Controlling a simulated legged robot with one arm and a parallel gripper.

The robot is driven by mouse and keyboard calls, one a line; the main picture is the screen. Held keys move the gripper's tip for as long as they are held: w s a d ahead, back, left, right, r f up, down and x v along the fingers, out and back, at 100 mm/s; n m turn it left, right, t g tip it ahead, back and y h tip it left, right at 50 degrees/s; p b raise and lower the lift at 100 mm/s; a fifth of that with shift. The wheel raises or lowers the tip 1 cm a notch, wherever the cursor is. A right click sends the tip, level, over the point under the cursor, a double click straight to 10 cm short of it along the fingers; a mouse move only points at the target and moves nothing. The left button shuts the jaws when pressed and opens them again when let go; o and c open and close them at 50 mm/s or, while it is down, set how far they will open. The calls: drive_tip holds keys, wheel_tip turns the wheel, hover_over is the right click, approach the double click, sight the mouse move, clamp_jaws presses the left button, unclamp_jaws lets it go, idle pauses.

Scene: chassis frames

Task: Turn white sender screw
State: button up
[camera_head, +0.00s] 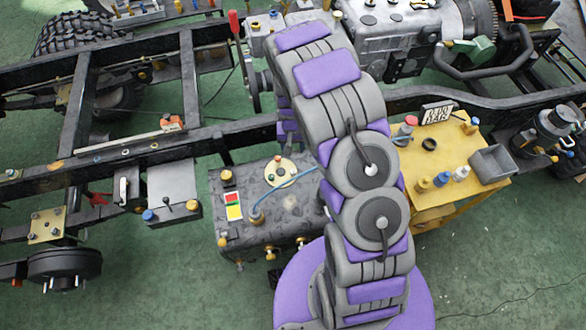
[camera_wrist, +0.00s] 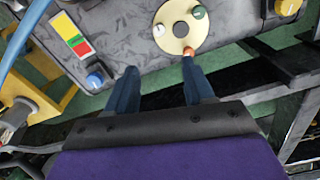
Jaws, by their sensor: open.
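The white sender screw (camera_wrist: 159,30) is a small white knob on a round cream sender plate (camera_wrist: 171,44). A green knob (camera_wrist: 199,12) and a copper-orange knob (camera_wrist: 188,50) sit on the same plate. The plate also shows on top of the grey tank in the head view (camera_head: 272,181). My gripper (camera_wrist: 158,72) is open and empty in the wrist view, with two blue fingers apart. The white screw lies beyond the fingertips, near the middle of the gap in the picture; no contact shows. In the head view my arm hides most of the gripper.
The grey tank (camera_head: 290,215) carries a red-yellow-green label (camera_head: 233,206), a blue hose (camera_head: 280,187) and other knobs. A black chassis frame (camera_head: 215,133) runs behind it. A yellow table (camera_head: 440,170) with small parts stands to the right. Green floor is free at lower left.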

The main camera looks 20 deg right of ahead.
sight(293, 171)
wheel_tip(293, 171, down, 17)
drive_tip(key=b, duration=0.2)
drive_tip(key=shift+r+b, duration=0.1)
drive_tip(key=shift+b, duration=0.25)
clamp_jaws()
idle(0.4)
